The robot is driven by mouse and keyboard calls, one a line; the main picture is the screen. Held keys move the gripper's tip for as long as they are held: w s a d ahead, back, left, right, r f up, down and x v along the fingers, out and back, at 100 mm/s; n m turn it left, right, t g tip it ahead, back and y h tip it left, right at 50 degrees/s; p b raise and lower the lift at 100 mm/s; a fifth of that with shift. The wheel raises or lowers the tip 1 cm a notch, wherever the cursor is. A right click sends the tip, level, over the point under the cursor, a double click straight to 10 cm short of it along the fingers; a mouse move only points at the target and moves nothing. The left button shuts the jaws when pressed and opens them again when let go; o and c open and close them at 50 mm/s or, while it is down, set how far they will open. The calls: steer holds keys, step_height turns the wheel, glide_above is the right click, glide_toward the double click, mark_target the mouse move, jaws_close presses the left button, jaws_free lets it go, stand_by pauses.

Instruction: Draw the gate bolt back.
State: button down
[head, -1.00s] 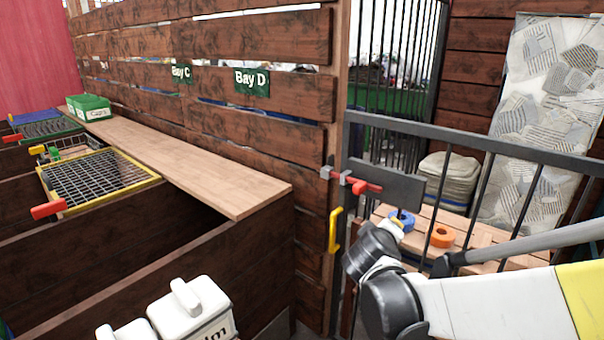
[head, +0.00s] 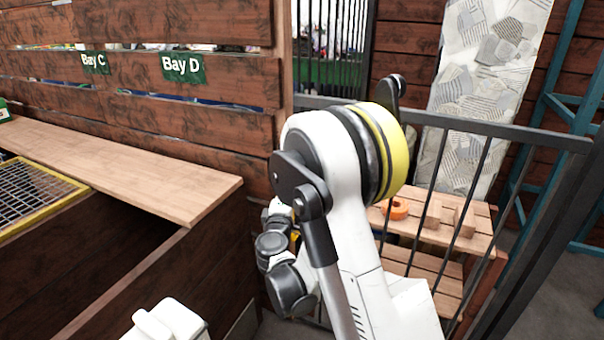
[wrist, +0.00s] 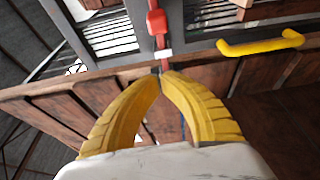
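The gate bolt shows in the wrist view as a red handle (wrist: 157,22) on a grey plate, with a pale metal piece below it. My gripper (wrist: 162,74) points at it with two yellow fingers. The fingertips nearly meet just short of the pale piece, and I see nothing clearly held between them. The red handle lies beyond the tips, apart from them. In the head view my arm hides the bolt and the gripper. The barred grey gate (head: 480,130) stands behind my arm.
A yellow pull handle (wrist: 260,42) is to the right of the bolt in the wrist view. A plank wall with a Bay D sign (head: 183,67) and a wooden ledge (head: 120,165) lie left. Behind the gate is a slatted shelf (head: 480,235) with an orange ring (head: 397,208).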

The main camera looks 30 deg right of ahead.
steer(key=shift+w+d, duration=0.1)
steer(key=w+d+b, duration=0.3)
steer(key=w+d, duration=0.2)
steer(key=d, duration=0.2)
steer(key=shift+d+b, duration=0.35)
steer(key=shift+w, duration=0.1)
steer(key=s+d, duration=0.4)
steer(key=s, duration=0.1)
steer(key=shift+b, duration=0.35)
steer(key=shift+s, duration=0.1)
